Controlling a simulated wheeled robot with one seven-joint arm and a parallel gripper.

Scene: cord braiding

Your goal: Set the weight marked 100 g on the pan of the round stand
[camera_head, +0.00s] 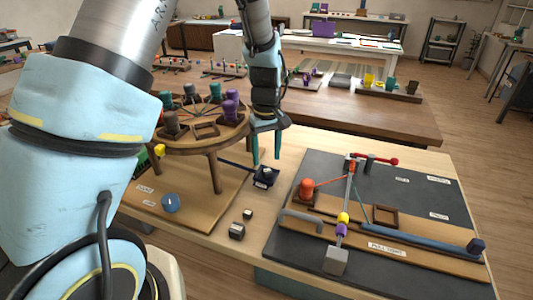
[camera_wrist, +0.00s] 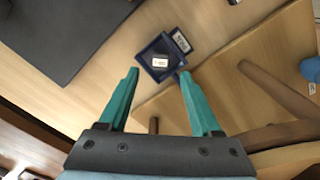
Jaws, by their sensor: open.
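The round stand (camera_head: 215,147) is a wooden disc on legs, with several coloured bobbins around its top. A small dark blue square tray (camera_head: 265,184) sits low beside it, at the end of a dark blue bar; I cannot tell whether this is the stand's pan. In the wrist view the tray (camera_wrist: 147,62) holds a small item with a white label (camera_wrist: 160,62), unreadable. Two small dark blocks, a smaller one (camera_head: 248,214) and a larger one (camera_head: 237,232), stand on the table; their marks are unreadable. My gripper (camera_head: 266,163) is open and empty above the tray; its teal fingers show in the wrist view (camera_wrist: 158,74).
A dark mat (camera_head: 285,238) at right carries a wooden board with a blue bar, an orange bobbin (camera_head: 306,188) and a brown square tray (camera_head: 384,216). Bare table surrounds the dark blocks.

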